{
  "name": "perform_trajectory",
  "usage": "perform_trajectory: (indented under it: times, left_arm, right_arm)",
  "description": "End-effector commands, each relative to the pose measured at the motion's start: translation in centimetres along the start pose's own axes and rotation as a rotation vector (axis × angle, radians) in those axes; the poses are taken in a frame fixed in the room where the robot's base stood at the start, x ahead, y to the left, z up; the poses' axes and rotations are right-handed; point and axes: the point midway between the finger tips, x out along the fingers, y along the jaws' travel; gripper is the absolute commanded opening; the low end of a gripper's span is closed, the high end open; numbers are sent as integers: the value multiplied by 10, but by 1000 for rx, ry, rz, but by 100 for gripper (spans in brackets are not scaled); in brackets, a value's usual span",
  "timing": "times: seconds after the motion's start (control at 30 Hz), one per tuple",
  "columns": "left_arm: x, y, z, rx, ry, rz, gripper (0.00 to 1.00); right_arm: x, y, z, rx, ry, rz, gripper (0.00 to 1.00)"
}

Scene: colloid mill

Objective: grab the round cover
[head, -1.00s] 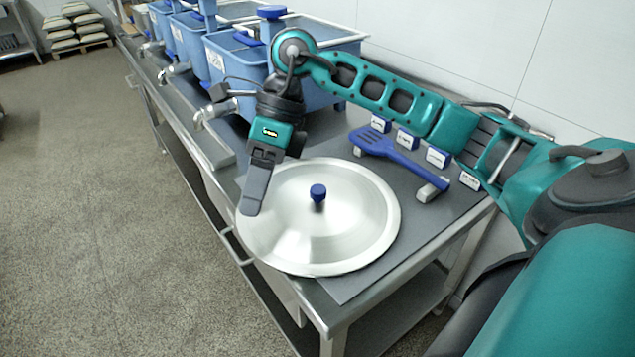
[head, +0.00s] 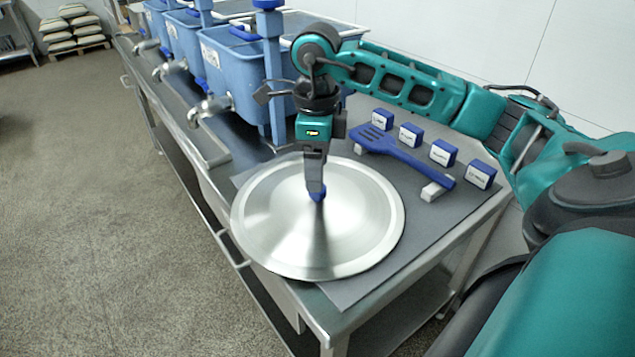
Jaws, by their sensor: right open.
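The round cover (head: 350,235) is a shiny silver, shallow cone-shaped disc with a small blue knob (head: 318,195) at its centre. It lies on the dark mat at the near end of the metal table. My right gripper (head: 316,190) points down over the middle of the cover, its fingers at the knob and hiding most of it. The gripper is open; I cannot tell whether the fingers touch the knob. My left gripper is not in view.
A blue slotted spatula (head: 405,155) rests on small blocks right of the cover, beside several labelled blue-and-white blocks (head: 445,152). Blue tanks (head: 232,80) with metal taps stand behind on the table. The dark mat (head: 365,285) is bare in front.

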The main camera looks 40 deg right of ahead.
Motion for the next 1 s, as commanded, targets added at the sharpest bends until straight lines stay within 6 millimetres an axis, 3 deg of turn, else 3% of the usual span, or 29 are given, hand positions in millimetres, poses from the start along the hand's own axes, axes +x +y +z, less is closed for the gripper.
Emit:
perform_trajectory:
  times: [0.2,0.53,1.0]
  left_arm:
    - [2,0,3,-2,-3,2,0]
    - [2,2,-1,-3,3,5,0]
    - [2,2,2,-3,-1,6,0]
  right_arm:
    - [35,0,-2,-1,2,2,66]
    - [41,-1,-1,0,1,0,66]
    - [41,-1,-1,0,0,0,20]
